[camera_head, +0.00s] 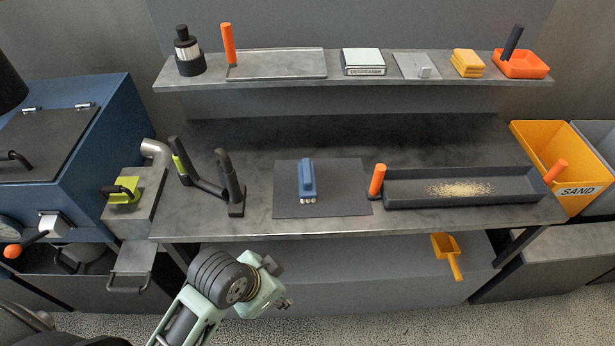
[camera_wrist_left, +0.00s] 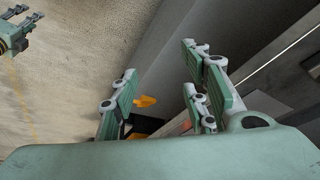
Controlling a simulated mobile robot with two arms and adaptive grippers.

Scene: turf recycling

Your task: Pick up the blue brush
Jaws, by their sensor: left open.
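The blue brush (camera_head: 307,180) lies on a dark square mat (camera_head: 340,178) in the middle of the workbench, its pale bristle end towards the front edge. My left gripper (camera_head: 278,287) is in front of the bench and below its top, apart from the brush. In the left wrist view my left gripper (camera_wrist_left: 160,98) shows its green fingers spread, with nothing held between them. The brush does not show in that view. Part of another green gripper, seemingly my right one (camera_wrist_left: 20,30), shows at its top left corner; its jaw opening is unclear.
A black-handled tool (camera_head: 236,185) stands left of the mat. A grey tray (camera_head: 430,199) with orange handles and tan grains lies right of it. An upper shelf (camera_head: 290,92) runs behind. A yellow scoop (camera_head: 447,255) hangs below the bench's front edge (camera_head: 350,229).

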